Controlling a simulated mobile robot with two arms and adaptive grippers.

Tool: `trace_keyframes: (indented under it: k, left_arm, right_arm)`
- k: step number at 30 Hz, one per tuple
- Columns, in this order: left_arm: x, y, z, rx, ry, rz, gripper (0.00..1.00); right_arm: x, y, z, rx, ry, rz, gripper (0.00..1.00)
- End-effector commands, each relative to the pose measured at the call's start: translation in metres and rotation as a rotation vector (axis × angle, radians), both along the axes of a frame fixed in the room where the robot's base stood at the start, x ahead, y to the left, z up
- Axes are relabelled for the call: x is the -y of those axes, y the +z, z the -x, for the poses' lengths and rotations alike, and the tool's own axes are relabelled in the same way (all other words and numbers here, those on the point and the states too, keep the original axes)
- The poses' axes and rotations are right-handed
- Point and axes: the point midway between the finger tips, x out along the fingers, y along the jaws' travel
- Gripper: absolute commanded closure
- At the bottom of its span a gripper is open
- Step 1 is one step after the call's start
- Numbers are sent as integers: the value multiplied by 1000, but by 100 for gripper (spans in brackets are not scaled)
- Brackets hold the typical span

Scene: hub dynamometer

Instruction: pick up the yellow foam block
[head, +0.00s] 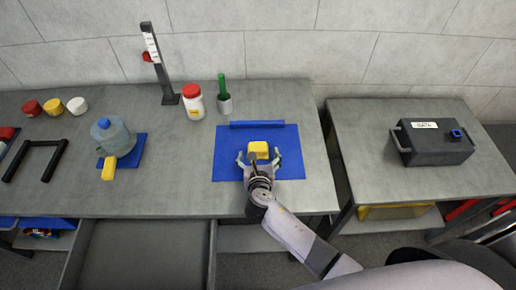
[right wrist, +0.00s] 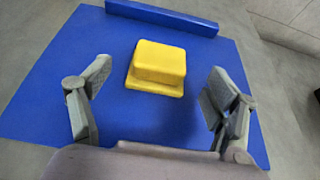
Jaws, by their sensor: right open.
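The yellow foam block (head: 259,149) lies on a blue mat (head: 226,160) on the grey workbench. In the right wrist view the block (right wrist: 157,66) looks stepped, with a wider lower edge, and sits ahead of the fingers. My right gripper (head: 260,159) is open over the mat, its fingers spread to either side of the near part of the block. In the right wrist view the gripper (right wrist: 155,90) has a clear gap between each finger and the block, and nothing is held. My left gripper is not in view.
A blue bar (head: 257,124) edges the mat's far side. A blue-capped jug (head: 113,138) is further left. A dark case (head: 432,145) sits on the right table.

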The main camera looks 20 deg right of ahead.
Motion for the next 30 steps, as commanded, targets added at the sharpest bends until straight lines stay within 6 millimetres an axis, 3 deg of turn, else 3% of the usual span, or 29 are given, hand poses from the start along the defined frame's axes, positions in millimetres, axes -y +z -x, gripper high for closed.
trace_keyframes:
  k: [6,14,30]
  left_arm:
    - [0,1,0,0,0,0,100]
    - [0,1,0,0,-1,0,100]
    - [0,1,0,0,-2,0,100]
  right_arm:
    - [6,-8,-20,-1,0,1,18]
    - [6,-9,-21,-1,1,-1,19]
    - [6,-9,-20,-1,1,0,55]
